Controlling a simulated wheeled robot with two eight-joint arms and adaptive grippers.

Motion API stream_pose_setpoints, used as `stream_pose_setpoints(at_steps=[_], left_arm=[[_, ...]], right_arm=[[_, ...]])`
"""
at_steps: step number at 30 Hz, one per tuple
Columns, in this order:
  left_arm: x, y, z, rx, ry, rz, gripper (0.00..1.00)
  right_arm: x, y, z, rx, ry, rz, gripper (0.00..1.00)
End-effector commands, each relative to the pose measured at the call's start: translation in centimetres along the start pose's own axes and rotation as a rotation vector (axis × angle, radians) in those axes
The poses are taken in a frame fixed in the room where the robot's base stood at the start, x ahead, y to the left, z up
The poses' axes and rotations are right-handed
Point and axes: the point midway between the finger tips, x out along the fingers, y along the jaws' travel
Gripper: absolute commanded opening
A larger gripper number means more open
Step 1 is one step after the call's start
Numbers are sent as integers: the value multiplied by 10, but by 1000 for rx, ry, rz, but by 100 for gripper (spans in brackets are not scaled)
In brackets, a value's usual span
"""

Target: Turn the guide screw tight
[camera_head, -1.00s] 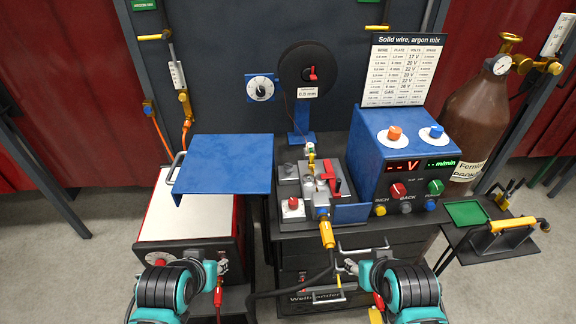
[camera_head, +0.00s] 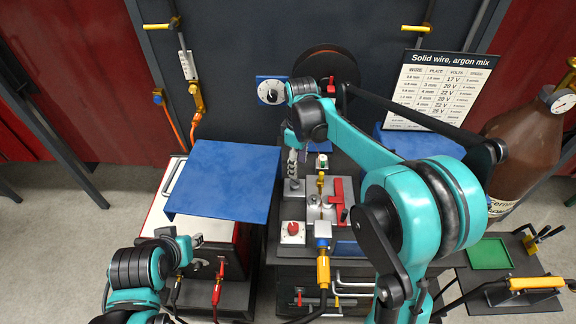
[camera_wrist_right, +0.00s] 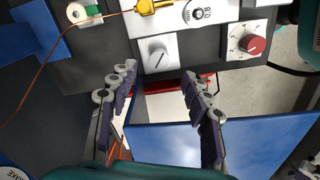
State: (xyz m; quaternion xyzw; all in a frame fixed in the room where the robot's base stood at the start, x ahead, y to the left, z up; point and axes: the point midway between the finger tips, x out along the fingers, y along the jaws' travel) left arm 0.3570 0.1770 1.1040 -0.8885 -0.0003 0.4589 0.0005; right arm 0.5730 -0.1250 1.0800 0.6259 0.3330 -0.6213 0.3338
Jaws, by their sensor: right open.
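The wire feeder plate (camera_head: 328,214) carries a brass guide (camera_head: 320,181), a red lever (camera_head: 338,193) and small blocks. One pale block holds a grey slotted knob, which shows in the right wrist view (camera_wrist_right: 157,54). I cannot tell for certain which part is the guide screw. My right gripper (camera_head: 292,170) points down over the feeder's left side, above that block. In the right wrist view its fingers (camera_wrist_right: 158,77) are apart and empty, with the knob just beyond the tips. My left gripper (camera_head: 194,240) is low at the left; its fingers are too small to judge.
A blue panel (camera_head: 222,178) lies close left of the feeder. A red knob on a white block (camera_head: 293,230) sits in front. The wire spool (camera_head: 322,66) stands behind. My right arm hides much of the blue control box (camera_head: 395,140). A brown gas cylinder (camera_head: 515,140) stands right.

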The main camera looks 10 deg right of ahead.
Motion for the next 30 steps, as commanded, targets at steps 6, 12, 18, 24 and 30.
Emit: stream_pose_setpoints(at_steps=[6, 12, 18, 24, 30], left_arm=[[4, 0, 3, 0, 0, 0, 34], [12, 0, 9, 0, 0, 0, 34], [16, 0, 11, 0, 0, 0, 34], [16, 0, 12, 0, 0, 0, 34], [16, 0, 11, 0, 0, 0, 34]], right_arm=[[21, 2, -3, -20, -8, -9, 49], [55, 2, -3, -18, -7, -8, 49], [77, 2, -2, -17, -6, -8, 49], [81, 2, -2, -17, -6, -8, 49], [81, 2, -2, -17, -6, -8, 33]])
